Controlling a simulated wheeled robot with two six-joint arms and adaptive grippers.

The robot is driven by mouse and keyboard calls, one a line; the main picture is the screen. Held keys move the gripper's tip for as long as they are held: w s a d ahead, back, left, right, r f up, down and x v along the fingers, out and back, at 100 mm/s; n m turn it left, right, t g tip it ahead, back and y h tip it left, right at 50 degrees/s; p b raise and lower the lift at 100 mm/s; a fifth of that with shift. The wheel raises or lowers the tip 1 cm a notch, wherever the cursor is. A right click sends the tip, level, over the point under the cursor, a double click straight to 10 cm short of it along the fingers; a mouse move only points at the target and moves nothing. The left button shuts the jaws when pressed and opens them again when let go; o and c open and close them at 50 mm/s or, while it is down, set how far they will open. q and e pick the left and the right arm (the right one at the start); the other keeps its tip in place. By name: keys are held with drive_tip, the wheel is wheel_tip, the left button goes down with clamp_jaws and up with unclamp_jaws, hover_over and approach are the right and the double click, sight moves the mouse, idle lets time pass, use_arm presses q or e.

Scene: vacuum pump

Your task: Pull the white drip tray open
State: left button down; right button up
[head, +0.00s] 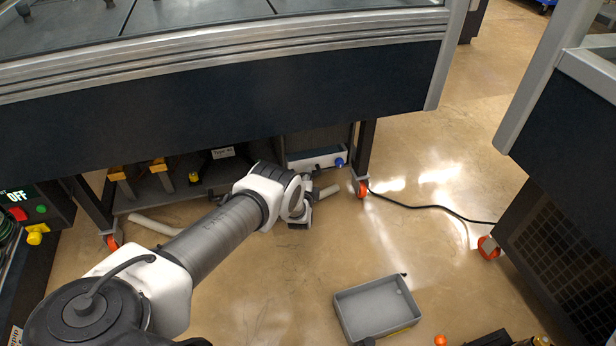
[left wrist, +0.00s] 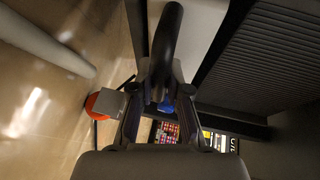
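The white drip tray (head: 318,158) sits low under the dark bench, with a blue part at its right end. My left arm reaches across the floor to it, and my left gripper (head: 299,215) is just in front of and below the tray. In the left wrist view a pale white surface (left wrist: 198,30), which looks like the tray, has a black curved handle (left wrist: 168,40) in front. The fingers of my left gripper (left wrist: 161,75) lie close on both sides of the handle and look shut on it. My right gripper is not in view.
An orange caster (head: 362,190) and bench leg stand just right of the tray. A black cable (head: 430,207) runs over the floor. A grey bin (head: 375,310) lies on open floor at front right. A white pipe (head: 153,224) is at left. A control box (head: 30,215) stands far left.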

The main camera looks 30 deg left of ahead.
use_arm(q)
drive_tip(key=shift+d, duration=0.1)
drive_tip(key=s+d+p, duration=0.6)
drive_tip(key=s+d, duration=0.5)
drive_tip(key=d, duration=0.2)
drive_tip(key=shift+s+p, duration=0.2)
drive_tip(key=shift+p, duration=0.2)
drive_tip(key=shift+d, duration=0.1)
drive_tip(key=c, duration=1.1)
unclamp_jaws()
drive_tip(key=shift+c, duration=0.2)
